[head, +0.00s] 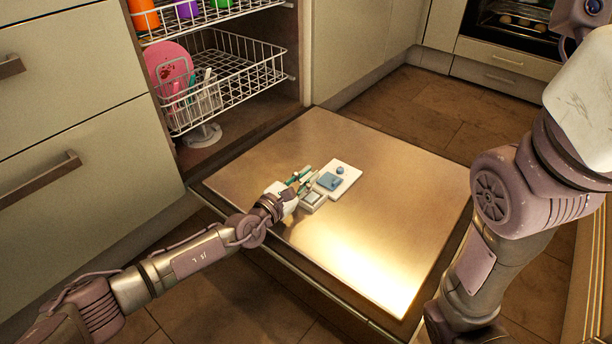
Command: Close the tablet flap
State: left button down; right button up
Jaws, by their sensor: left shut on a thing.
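The dishwasher door (390,190) lies folded down flat, its metal inner face up. A pale dispenser panel (349,176) is set near its middle, with a blue square area (330,181) and a small round blue knob. The tablet flap (314,200) looks like the small pale-framed square at the panel's near left end, standing open beside the blue area. My left gripper (304,181) reaches in from the left, with greenish fingers at the flap. It is shut on the flap, and its hand hides part of the flap's left edge. My right gripper is out of the picture.
Behind the door, the dishwasher's lower rack (225,90) holds a pink plate (168,62) and cutlery; cups stand in the upper rack (205,18). Drawers with handles (45,180) flank the left side. My right arm hangs over the door's right side. Most of the door face is clear.

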pick_arm(q)
jog(key=m, duration=0.1)
jog(key=m+p, duration=0.1)
jog(key=shift+s+d+f+m, duration=0.1)
jog(key=shift+s+d+m, duration=0.2)
jog(key=shift+d+m, duration=0.1)
jog(key=shift+s+d+f+m+p, duration=0.2)
jog(key=shift+d+f+m+p, duration=0.05)
jog(key=shift+m, duration=0.6)
jog(key=shift+s+d+f+m+p, duration=0.15)
jog(key=shift+d+f+m+p, duration=0.1)
jog(key=shift+m, duration=0.6)
jog(key=c, duration=1.2)
grip_release()
jog(key=shift+s+d, duration=0.1)
send_over(283, 232)
